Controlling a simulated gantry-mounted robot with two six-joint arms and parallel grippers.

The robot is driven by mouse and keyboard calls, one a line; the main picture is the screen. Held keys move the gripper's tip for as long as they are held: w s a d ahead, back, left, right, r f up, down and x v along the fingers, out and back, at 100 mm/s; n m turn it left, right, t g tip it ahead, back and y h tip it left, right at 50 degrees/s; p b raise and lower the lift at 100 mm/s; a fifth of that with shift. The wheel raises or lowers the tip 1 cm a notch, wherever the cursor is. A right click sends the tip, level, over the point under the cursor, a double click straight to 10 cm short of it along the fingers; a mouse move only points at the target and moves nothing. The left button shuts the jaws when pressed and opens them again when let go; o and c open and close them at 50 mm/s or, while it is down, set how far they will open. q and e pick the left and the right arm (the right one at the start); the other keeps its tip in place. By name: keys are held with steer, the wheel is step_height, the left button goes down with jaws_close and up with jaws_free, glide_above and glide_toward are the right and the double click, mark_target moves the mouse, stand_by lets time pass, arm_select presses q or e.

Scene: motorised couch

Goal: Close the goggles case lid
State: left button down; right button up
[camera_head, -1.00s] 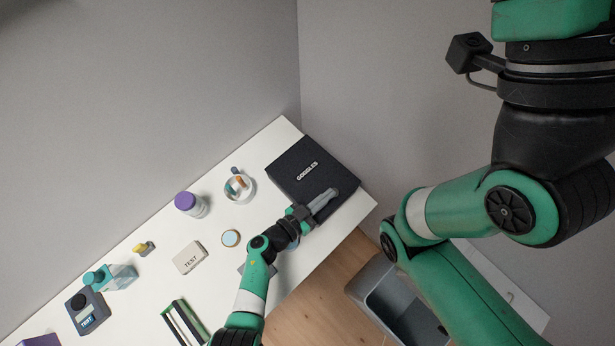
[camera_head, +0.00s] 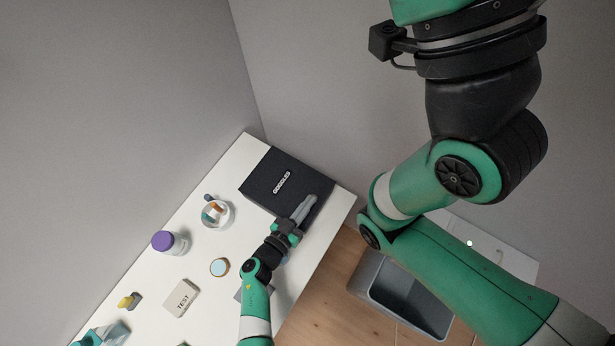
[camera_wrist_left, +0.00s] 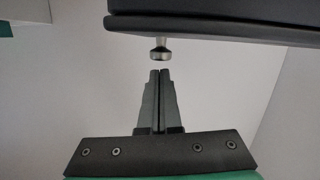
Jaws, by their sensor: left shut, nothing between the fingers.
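The goggles case (camera_head: 262,184) is a dark, flat box with GOGGLES in white letters on its lid. It lies at the far right end of the white table in the head view. In the left wrist view its dark edge (camera_wrist_left: 230,28) spans the top, with a short metal knob (camera_wrist_left: 159,49) hanging below it. My left gripper (camera_head: 310,199) overlaps the near right part of the case in the head view. Its fingers (camera_wrist_left: 160,72) are shut and empty, with the tips just below the knob, apparently apart from it. How far the lid is raised is unclear. My right gripper is out of view.
On the white table (camera_head: 200,318) stand a clear cup with small items (camera_head: 217,214), a purple-capped jar (camera_head: 168,242), a round tin (camera_head: 220,267), a TEST box (camera_head: 181,298) and a yellow item (camera_head: 129,301). A grey bin (camera_head: 400,298) stands on the floor at right.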

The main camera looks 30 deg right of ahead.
arm_select(q)
steer(key=r+p, duration=0.2)
steer(key=r, duration=0.1)
steer(key=r+p, duration=0.1)
steer(key=shift+a+r+p, duration=0.25)
steer(key=shift+a+p, duration=0.05)
steer(key=f+p+v, duration=0.1)
steer(key=p+v, duration=0.3)
steer(key=v, duration=0.5)
steer(key=shift+s+a+f, duration=0.15)
steer(key=shift+s+a, duration=0.05)
